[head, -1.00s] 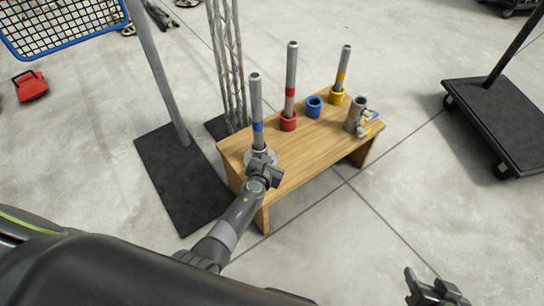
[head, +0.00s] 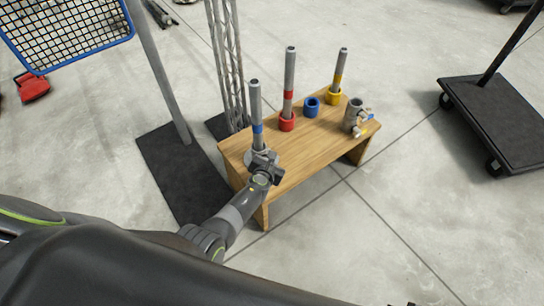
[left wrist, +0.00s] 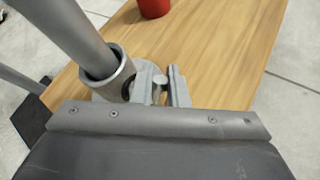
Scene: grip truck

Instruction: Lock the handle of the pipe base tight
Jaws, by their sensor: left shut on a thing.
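The grey pipe base (left wrist: 107,84) stands at the near left end of the wooden bench, with a grey, blue-banded pipe (head: 256,110) upright in it. In the left wrist view the pipe (left wrist: 72,30) enters the round collar. My left gripper (head: 264,160) is at the right side of the base. In the left wrist view my left gripper (left wrist: 160,83) is shut on the base's small handle (left wrist: 160,86), a rounded metal piece between its fingers. The gripper hides part of the base in the head view. Only a sliver of my right gripper (head: 408,304) shows at the bottom edge.
The bench (head: 310,145) also bears red (head: 287,122) and yellow (head: 333,97) holders with pipes, an empty blue ring (head: 311,107) and a grey clamp base (head: 353,115). A metal stand (head: 170,110) is left; a black cart (head: 500,105) is right.

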